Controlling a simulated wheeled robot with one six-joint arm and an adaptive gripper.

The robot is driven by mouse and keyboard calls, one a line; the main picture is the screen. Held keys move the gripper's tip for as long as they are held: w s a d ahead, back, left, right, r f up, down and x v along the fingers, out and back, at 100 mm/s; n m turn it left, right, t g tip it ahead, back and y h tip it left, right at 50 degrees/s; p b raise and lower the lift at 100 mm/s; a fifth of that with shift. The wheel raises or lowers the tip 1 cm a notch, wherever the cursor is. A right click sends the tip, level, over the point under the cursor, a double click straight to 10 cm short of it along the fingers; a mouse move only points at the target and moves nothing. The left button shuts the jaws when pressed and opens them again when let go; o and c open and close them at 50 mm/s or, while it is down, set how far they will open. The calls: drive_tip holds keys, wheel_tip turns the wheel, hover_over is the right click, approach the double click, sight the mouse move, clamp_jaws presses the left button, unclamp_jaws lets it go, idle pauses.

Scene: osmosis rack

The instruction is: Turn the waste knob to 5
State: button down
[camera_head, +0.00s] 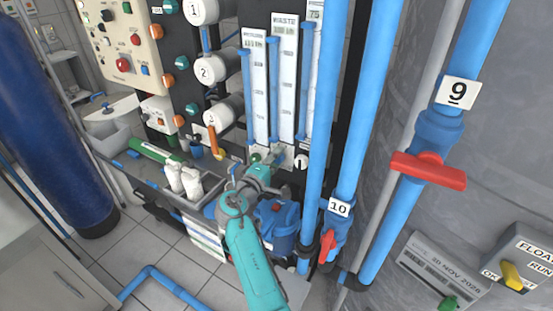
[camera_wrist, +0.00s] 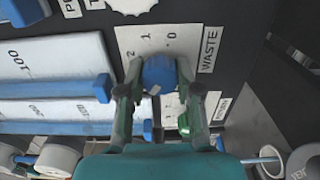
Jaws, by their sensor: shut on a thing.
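The waste knob (camera_wrist: 159,76) is round and blue, on a light dial plate (camera_wrist: 145,40) with the numbers 2, 1 and 0 visible and a WASTE label (camera_wrist: 209,50) beside it. My gripper (camera_wrist: 158,68) has one finger on each side of the knob and is shut on it. The lower numbers of the dial are hidden by the fingers and the knob. I cannot tell which number the knob points to. In the head view my gripper (camera_head: 266,160) is at the foot of the gauges, under the WASTE gauge (camera_head: 284,80), and hides the knob.
A green knob (camera_wrist: 183,124) sits close by on another plate, near my gripper's right finger. Blue pipes (camera_head: 325,130) run right of my gripper, with a red-handled valve 10 (camera_head: 328,245) and valve 9 (camera_head: 428,168).

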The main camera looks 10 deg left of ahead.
drive_tip(key=n, duration=0.5)
drive_tip(key=shift+f+n, duration=0.1)
drive_tip(key=shift+n, duration=0.3)
drive_tip(key=n, duration=0.5)
drive_tip(key=shift+n, duration=0.3)
drive_tip(key=c, duration=0.8)
unclamp_jaws()
drive_tip(key=shift+o, duration=0.2)
drive_tip(key=v, duration=1.2)
